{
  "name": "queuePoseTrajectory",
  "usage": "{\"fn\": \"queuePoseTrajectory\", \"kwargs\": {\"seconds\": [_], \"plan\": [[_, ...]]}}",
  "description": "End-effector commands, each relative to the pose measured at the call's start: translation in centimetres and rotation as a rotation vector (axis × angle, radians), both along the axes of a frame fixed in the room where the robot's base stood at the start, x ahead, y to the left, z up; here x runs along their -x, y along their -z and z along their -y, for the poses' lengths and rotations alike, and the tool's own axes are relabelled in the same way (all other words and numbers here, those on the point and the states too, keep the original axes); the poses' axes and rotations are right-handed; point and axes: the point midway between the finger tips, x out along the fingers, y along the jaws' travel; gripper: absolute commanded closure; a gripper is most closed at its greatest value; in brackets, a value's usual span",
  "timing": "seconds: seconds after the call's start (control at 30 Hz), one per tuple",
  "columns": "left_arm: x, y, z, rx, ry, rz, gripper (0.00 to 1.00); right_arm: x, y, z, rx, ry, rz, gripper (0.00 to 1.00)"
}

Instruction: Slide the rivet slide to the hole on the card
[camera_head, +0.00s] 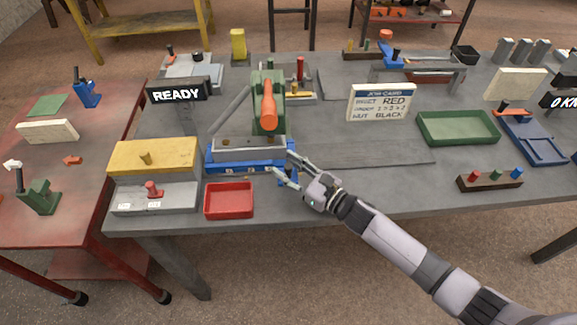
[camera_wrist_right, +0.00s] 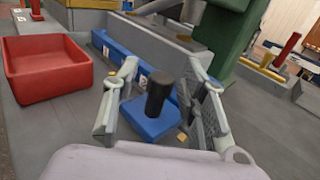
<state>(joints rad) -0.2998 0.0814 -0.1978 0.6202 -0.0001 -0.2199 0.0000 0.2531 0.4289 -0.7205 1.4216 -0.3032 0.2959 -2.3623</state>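The rivet slide is a small blue block with an upright black knob (camera_wrist_right: 158,94), seen in the right wrist view. Its block (camera_wrist_right: 148,122) sits by the front of the blue rail (camera_head: 222,165) of the riveting press. My right gripper (camera_head: 284,166) is open at the right end of that rail. In the right wrist view its fingers (camera_wrist_right: 165,72) stand on either side of the knob, apparently with gaps. The job card (camera_head: 382,102) stands behind and to the right; it reads rivet red and nut black, with a small number line between. My left gripper is not in view.
The green press with an orange handle (camera_head: 268,103) rises behind the rail. A red tray (camera_head: 229,212) lies at the front left of it. A READY sign (camera_head: 178,91) stands at the left. A green tray (camera_head: 458,140) is at the right; the bench between is mostly clear.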

Motion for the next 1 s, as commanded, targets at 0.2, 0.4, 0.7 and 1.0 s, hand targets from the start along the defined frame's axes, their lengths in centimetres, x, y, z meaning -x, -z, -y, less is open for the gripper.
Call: {"fn": "queuePoseTrajectory", "kwargs": {"seconds": [0.2, 0.4, 0.7, 1.0], "plan": [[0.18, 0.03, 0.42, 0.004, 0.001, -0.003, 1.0, 0.03, 0.01, 0.03, 0.0, 0.0, 0.0, 0.71], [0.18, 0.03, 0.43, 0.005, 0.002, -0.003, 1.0, 0.04, 0.01, 0.04, 0.0, 0.0, 0.0, 0.84], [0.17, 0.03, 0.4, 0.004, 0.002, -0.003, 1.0, 0.05, 0.01, 0.05, 0.0, 0.0, 0.0, 1.0], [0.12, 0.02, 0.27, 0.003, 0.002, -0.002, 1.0, 0.05, 0.01, 0.05, 0.0, 0.0, 0.0, 1.0]]}}
